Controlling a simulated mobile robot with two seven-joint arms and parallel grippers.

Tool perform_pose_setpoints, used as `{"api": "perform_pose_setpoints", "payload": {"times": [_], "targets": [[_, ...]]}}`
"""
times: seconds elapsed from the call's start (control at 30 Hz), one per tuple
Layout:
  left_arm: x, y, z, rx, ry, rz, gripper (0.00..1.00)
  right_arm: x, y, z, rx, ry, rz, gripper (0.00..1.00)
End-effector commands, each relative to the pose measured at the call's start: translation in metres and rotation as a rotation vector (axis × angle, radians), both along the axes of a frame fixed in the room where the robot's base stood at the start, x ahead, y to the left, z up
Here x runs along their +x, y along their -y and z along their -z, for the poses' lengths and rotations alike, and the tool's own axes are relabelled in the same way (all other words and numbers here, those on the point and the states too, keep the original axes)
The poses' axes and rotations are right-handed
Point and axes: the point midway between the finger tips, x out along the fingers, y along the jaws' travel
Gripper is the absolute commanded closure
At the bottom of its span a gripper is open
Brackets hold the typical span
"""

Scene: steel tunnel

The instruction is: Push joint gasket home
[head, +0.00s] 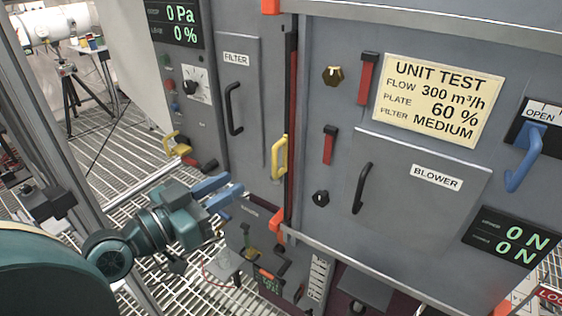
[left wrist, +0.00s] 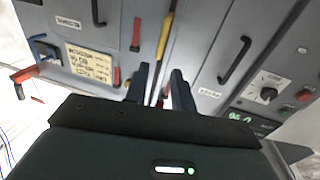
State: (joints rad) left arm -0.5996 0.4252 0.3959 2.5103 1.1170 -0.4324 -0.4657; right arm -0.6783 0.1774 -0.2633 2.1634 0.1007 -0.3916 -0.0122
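The joint gasket appears to be the long red strip (head: 291,130) in the dark upright joint between the two grey cabinet units in the head view. I cannot tell how deep it sits. A yellow handle (head: 279,157) is beside it. My left gripper (head: 224,187) has two blue fingers, apart and empty, left of the joint and in front of the lower left unit. In the left wrist view the fingers (left wrist: 160,72) stand apart, with the yellow handle (left wrist: 164,38) beyond them. My right gripper is not in view.
The filter door has a black handle (head: 233,108); the blower door (head: 420,190) has another. A blue lever (head: 523,158) sticks out at the right. Another yellow handle (head: 176,144) juts from the left unit. Small equipment (head: 270,255) stands low below the joint. Grated floor (head: 125,140) lies left.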

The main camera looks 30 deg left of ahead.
Motion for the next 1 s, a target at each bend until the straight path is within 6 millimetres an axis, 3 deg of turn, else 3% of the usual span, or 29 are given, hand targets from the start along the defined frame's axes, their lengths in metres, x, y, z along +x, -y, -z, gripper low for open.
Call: {"api": "perform_pose_setpoints", "payload": {"times": [0.13, 0.3, 0.63, 0.8, 1.0], "targets": [[0.014, 0.004, 0.002, -0.005, 0.006, -0.006, 0.75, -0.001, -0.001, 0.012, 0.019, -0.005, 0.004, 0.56], [0.042, 0.014, -0.004, -0.009, 0.000, -0.005, 0.75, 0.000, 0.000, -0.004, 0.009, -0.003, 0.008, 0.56], [0.096, 0.032, -0.002, -0.007, -0.002, -0.006, 0.75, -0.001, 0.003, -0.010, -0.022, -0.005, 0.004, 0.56], [0.110, 0.037, 0.000, -0.004, -0.004, -0.005, 0.75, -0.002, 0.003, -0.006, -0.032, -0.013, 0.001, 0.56], [0.114, 0.039, 0.001, -0.002, -0.005, -0.005, 0.75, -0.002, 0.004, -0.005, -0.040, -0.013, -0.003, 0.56]]}}
